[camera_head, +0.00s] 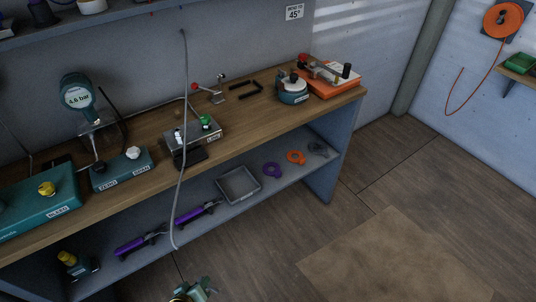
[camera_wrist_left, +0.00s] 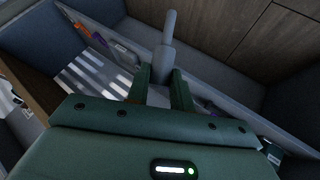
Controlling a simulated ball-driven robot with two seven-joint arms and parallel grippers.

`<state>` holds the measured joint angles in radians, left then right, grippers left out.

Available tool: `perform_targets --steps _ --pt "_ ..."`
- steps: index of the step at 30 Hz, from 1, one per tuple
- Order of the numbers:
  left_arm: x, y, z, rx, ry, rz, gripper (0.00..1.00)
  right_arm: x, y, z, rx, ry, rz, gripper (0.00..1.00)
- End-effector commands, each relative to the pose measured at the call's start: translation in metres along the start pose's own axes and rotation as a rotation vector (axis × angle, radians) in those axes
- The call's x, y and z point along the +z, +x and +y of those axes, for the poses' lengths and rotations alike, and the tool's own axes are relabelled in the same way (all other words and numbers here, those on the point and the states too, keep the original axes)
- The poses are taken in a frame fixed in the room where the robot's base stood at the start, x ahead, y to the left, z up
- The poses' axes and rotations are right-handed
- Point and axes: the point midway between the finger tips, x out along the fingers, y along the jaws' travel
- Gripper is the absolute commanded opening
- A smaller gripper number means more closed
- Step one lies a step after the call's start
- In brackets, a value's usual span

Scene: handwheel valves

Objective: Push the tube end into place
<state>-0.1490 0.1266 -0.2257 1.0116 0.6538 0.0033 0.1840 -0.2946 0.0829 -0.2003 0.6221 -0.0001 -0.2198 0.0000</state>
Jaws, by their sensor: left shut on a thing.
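My left gripper (camera_head: 196,289) shows at the bottom edge of the head view, in front of the bench and low. In the left wrist view its two green fingers (camera_wrist_left: 161,82) are shut on a grey stepped cylinder, which looks like the tube end (camera_wrist_left: 164,58); its narrower tip points away from the gripper. A thin grey tube (camera_head: 182,130) hangs from the wall across the bench front, its lower end just above my left gripper. Whether it joins the held piece cannot be told. A block labelled LINE (camera_head: 193,139) with a green fitting (camera_head: 206,121) sits on the bench. My right gripper is out of view.
A pressure gauge (camera_head: 77,97) reading 4.6 bar and teal boxes (camera_head: 121,171) stand on the bench's left half. An orange case (camera_head: 331,83) stands at the right end. The lower shelf holds a grey tray (camera_head: 220,190), rings and purple tools. The floor at right is clear.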

Motion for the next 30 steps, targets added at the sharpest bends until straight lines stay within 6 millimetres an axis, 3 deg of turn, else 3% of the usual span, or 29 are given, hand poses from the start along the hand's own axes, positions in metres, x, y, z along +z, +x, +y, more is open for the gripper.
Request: perform_targets --steps 11,17,20,24,27,30 --pt "-0.112 0.004 0.044 0.020 0.025 -0.007 0.00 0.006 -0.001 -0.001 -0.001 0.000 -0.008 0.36" --pt "-0.199 -0.018 0.095 0.062 0.099 -0.041 0.00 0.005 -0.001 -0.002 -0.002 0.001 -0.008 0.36" --pt "-0.238 -0.041 0.129 0.097 0.150 -0.076 0.00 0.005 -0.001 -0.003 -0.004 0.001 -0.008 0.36" --pt "-0.283 -0.096 0.186 0.176 0.249 -0.148 0.00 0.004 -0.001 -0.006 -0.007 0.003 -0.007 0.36" --pt "-0.297 -0.144 0.221 0.243 0.335 -0.212 0.00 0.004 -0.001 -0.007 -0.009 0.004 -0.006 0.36" --pt "-0.298 -0.192 0.243 0.306 0.420 -0.273 0.00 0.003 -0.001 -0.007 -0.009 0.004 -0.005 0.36"
